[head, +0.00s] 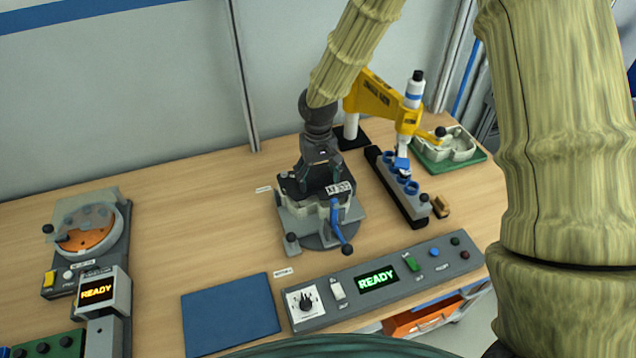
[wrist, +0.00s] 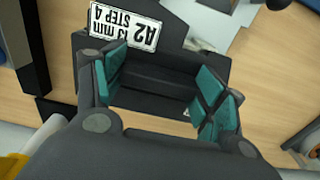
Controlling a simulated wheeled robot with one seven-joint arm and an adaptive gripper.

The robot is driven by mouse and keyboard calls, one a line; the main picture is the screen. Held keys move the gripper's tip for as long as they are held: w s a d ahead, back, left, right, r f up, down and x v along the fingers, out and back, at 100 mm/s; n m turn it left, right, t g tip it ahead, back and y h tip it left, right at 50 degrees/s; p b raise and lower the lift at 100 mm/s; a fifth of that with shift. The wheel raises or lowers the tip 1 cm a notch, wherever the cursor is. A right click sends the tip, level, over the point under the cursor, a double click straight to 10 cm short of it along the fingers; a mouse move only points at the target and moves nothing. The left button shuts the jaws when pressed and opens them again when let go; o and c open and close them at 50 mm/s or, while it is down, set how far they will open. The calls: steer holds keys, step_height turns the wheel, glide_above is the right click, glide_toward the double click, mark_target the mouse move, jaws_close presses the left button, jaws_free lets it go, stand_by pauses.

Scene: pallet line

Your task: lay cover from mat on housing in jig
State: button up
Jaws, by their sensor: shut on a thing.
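My gripper (head: 320,178) is shut on the raised rib of the black cover (head: 290,187), above the jig (head: 296,228). In the wrist view the teal-padded fingers (wrist: 160,92) stand on either side of the rib of the cover (wrist: 150,98). A white label reading A2, 13 mm, STEP 4 lies at one edge. The pale housing (head: 297,205) sits in the jig, mostly hidden under the cover. I cannot tell whether the cover touches the housing. The jig's blue lever (head: 338,222) points toward the front. The blue mat (head: 230,313) is bare.
A control panel (head: 385,279) showing READY stands in front of the jig. A black rack with blue rings (head: 398,187) and a yellow-armed tool stand (head: 372,98) are to the right. A pale part on a green base (head: 450,160) is farther right. A round orange fixture (head: 88,229) is left.

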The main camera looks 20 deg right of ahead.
mark_target(318, 184)
steer(key=f, duration=0.1)
steer(key=f+p, duration=0.1)
steer(key=f, duration=0.1)
steer(key=shift+w+f, duration=0.1)
steer(key=shift+w, duration=0.2)
steer(key=shift+f, duration=0.15)
steer(key=shift+s, duration=0.2)
steer(key=shift+f, duration=0.1)
steer(key=o, duration=1)
steer(key=shift+w, duration=0.1)
steer(key=shift+o, duration=0.2)
steer(key=shift+r, duration=0.2)
steer(key=shift+r+b, duration=1.7)
steer(key=shift+r, duration=4.25)
